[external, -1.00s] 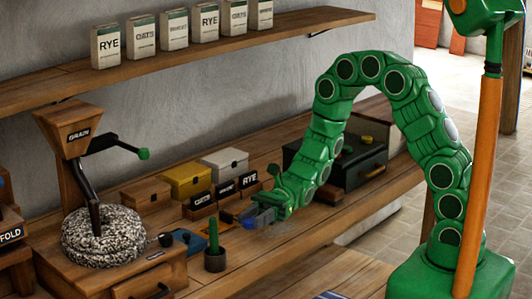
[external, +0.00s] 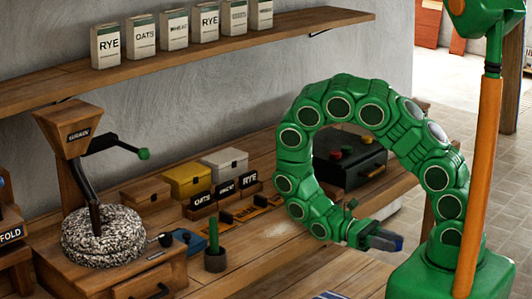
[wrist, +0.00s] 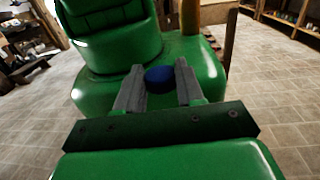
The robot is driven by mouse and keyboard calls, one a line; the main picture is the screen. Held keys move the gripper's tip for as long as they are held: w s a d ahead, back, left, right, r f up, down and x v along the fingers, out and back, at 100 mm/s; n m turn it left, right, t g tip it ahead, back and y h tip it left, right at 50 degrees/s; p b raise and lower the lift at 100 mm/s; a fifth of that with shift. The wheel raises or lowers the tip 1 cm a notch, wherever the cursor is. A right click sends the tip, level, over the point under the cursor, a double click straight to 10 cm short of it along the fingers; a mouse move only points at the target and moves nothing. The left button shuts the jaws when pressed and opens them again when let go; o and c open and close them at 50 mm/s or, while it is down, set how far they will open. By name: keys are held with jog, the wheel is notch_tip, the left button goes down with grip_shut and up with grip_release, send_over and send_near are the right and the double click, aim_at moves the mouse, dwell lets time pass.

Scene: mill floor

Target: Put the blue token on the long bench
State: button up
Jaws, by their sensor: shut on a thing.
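My gripper (external: 384,241) is shut on the blue token (wrist: 159,76), which shows as a dark blue disc between the grey fingertips in the wrist view. In the external view the token (external: 398,244) is a small dark blue patch at the jaw tips, partly hidden by the fingers. The gripper points right, toward my green base, near the front of the long wooden bench (external: 265,262). The bench runs along the wall below the shelf. I cannot tell the token's exact height over the bench.
Labelled boxes (external: 250,181) and a dark case (external: 350,165) line the back. Bare wood lies front of centre.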

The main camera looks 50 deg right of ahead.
jog(key=w+d+r+n+t+h, duration=0.35)
jog(key=w+d+n+h, duration=0.2)
jog(key=d, duration=0.35)
jog(key=w+d+r+n+t+h, duration=0.2)
jog(key=w+d+n+t+h, duration=0.25)
jog(key=d+h, duration=0.4)
jog(key=w+d+r+n+t+h, duration=0.1)
jog(key=w+d+r+n+t, duration=0.2)
jog(key=w+r+n+t, duration=0.55)
jog(key=w+d+r+n+t+h, duration=0.15)
jog(key=w+r+t, duration=0.4)
jog(key=w, duration=0.75)
send_over(316, 154)
jog(key=s, duration=0.1)
jog(key=shift+t+y, duration=0.3)
jog(key=shift+y, duration=0.05)
notch_tip(316, 154, down, 8)
jog(key=shift+s+f, duration=0.1)
jog(key=shift+f, duration=0.05)
jog(key=shift+w+d+f, duration=0.15)
jog(key=shift+w+f, duration=0.6)
jog(key=shift+f, duration=1.65)
jog(key=shift+f, duration=0.1)
